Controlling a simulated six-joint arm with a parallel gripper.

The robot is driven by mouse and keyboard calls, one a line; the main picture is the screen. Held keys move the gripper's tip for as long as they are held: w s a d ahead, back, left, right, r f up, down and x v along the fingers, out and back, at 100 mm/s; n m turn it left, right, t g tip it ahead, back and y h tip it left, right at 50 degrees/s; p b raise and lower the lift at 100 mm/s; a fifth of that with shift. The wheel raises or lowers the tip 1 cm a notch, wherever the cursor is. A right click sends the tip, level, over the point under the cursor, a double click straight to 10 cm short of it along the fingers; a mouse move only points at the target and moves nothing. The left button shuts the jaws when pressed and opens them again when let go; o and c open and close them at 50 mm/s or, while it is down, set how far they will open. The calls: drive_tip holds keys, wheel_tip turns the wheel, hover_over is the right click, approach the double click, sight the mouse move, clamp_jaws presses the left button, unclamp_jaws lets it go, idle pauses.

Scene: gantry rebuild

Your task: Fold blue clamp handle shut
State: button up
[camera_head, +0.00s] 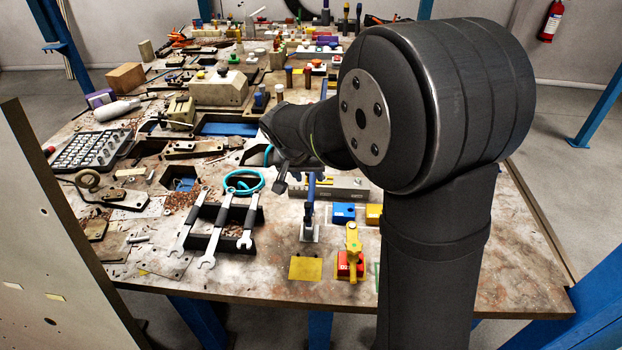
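The blue clamp handle (311,188) stands upright near the middle of the bench, on a small toggle clamp with a pale metal base (309,233). My gripper (286,183) is dark and points down just left of and behind the top of the blue handle. Its fingertips are small and partly merge with the dark wrist, so I cannot tell how far apart they are. I cannot tell whether it touches the handle. Nothing is clearly held in it.
A red block with a yellow handle (353,252), a blue block (344,212) and a yellow block (374,214) sit right of the clamp. Spanners (214,235) lie on a dark rack to the left. A teal ring (243,182) lies behind them. The front right bench is bare.

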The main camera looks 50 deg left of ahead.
sight(311, 180)
drive_tip(key=shift+x, duration=1.55)
drive_tip(key=shift+c, duration=0.2)
clamp_jaws()
drive_tip(key=shift+r, duration=0.1)
drive_tip(key=shift+s+d+r+t+y, duration=0.4)
drive_tip(key=shift+r+t+y, duration=0.05)
drive_tip(key=shift+t+y, duration=0.25)
drive_tip(key=shift+s+d+r+t+y, duration=0.4)
drive_tip(key=shift+t+y, duration=0.2)
drive_tip(key=shift+t, duration=0.1)
drive_tip(key=shift+s+d+r+m+t+y, duration=0.25)
drive_tip(key=shift+s+d+t+y, duration=0.15)
drive_tip(key=shift+t+y, duration=0.15)
drive_tip(key=shift+s+d+r+m+t+y, duration=0.15)
drive_tip(key=shift+s+d+r+t+y, duration=0.05)
drive_tip(key=shift+s+d+t+y, duration=0.3)
drive_tip(key=shift+t, duration=0.25)
drive_tip(key=shift+o, duration=0.2)
unclamp_jaws()
